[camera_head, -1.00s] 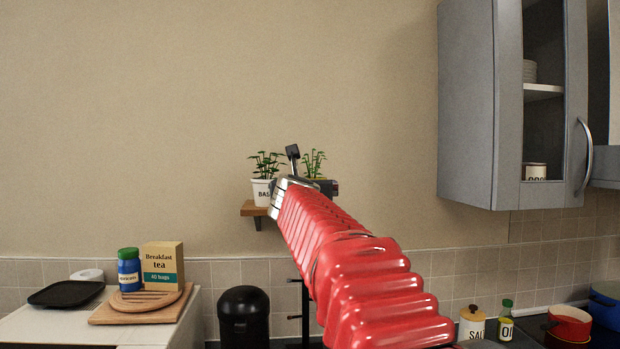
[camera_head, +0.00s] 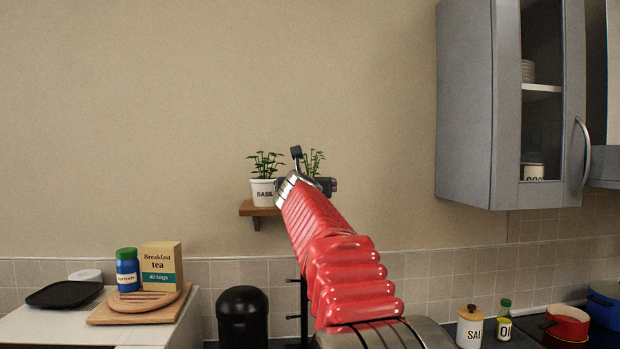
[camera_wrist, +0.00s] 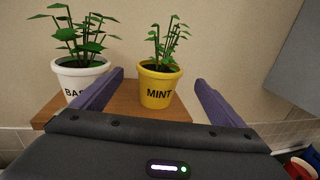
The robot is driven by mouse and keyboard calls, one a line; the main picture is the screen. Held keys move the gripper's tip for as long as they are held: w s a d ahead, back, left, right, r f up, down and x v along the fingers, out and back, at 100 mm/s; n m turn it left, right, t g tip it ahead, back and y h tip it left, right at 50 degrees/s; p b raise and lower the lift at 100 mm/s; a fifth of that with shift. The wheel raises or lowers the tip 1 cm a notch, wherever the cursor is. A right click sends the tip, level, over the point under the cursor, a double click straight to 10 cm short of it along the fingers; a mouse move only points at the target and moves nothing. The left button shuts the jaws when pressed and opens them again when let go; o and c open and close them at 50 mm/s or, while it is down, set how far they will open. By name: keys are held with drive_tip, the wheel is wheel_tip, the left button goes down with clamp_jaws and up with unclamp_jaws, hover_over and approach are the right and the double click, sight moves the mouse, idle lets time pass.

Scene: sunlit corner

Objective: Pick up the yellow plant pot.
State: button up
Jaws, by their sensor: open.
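The yellow plant pot (camera_wrist: 159,88), lettered MINT and holding a green plant, stands upright on a small wooden shelf (camera_wrist: 122,108) in the wrist view. My gripper (camera_wrist: 160,84) is open, with one finger to the left of the yellow pot and the other to its right; neither appears to touch it. In the head view my gripper (camera_head: 306,185) is at the shelf, and the arm hides the yellow pot. Only the mint leaves (camera_head: 313,160) show above it.
A white pot (camera_wrist: 78,76) with a basil plant stands on the shelf to the left, close to my left finger. A grey wall cabinet (camera_head: 480,110) hangs to the right. The wall above the shelf is bare. A black bin (camera_head: 243,315) stands below.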

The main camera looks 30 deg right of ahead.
drive_tip(key=shift+x, duration=2.6)
drive_tip(key=shift+f, duration=0.15)
drive_tip(key=c, duration=1.4)
drive_tip(key=shift+a, duration=0.1)
